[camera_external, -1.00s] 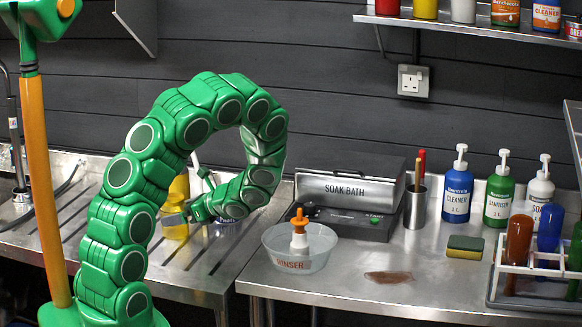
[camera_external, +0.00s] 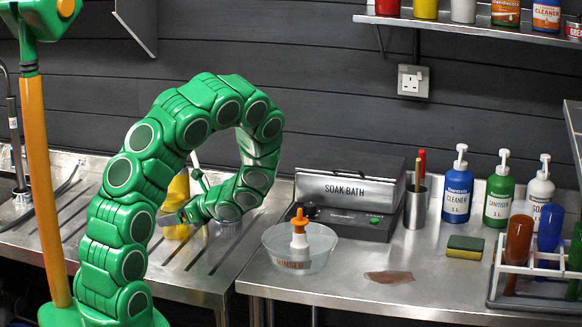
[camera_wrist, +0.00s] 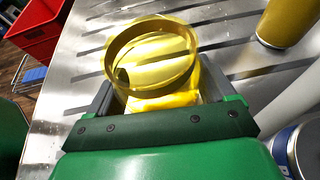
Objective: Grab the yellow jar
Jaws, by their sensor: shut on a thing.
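The yellow jar (camera_wrist: 150,50), see-through with a round open rim, sits between the jaws of my gripper (camera_wrist: 166,98) in the wrist view. The jaws are shut on it, one finger on each side of its body. In the external view the jar (camera_external: 174,232) is at the left on the grooved steel drainer, partly hidden by my gripper (camera_external: 184,216). I cannot tell whether its bottom touches the drainer.
Another yellow container (camera_wrist: 287,20) stands close by on the drainer (camera_wrist: 85,50). A red crate (camera_wrist: 38,30) is beyond the drainer's edge. A clear rinser bowl (camera_external: 318,257) and the soak bath (camera_external: 345,188) stand to the right.

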